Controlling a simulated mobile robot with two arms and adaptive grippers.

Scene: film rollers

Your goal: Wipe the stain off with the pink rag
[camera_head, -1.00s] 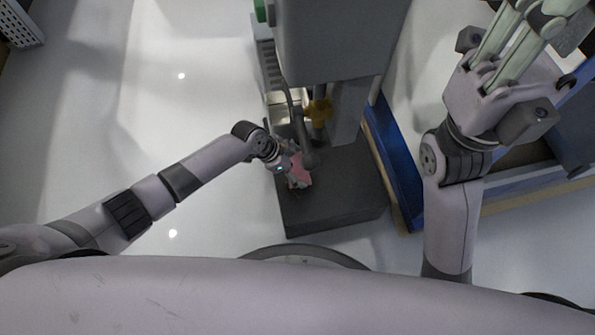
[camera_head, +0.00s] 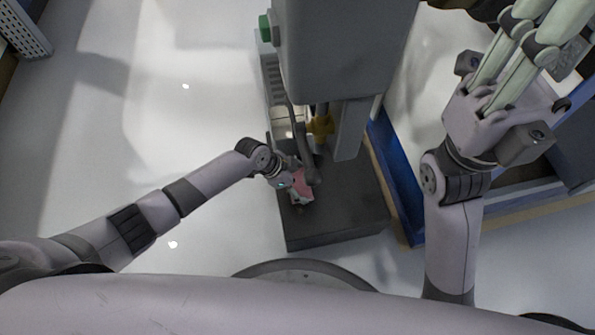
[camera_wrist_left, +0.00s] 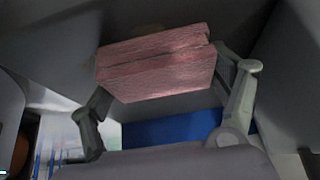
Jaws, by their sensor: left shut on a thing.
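The pink rag (camera_head: 303,183) is a folded, block-like pad in my left gripper (camera_head: 298,186), low over the dark base (camera_head: 335,215) of the grey machine. In the left wrist view, the rag (camera_wrist_left: 158,62) sits between the two fingers of the left gripper (camera_wrist_left: 165,82), which is shut on it. I cannot tell whether the rag touches the surface. No stain can be made out in either view. My right gripper (camera_head: 545,45) is raised at the upper right, away from the machine; its fingertips are cut off or unclear.
The tall grey machine body (camera_head: 345,50) rises close beside the left gripper, with a dark curved arm and a yellow part (camera_head: 321,125) under it. A blue-edged frame (camera_head: 398,185) stands to the right. The pale floor (camera_head: 150,130) at left is clear.

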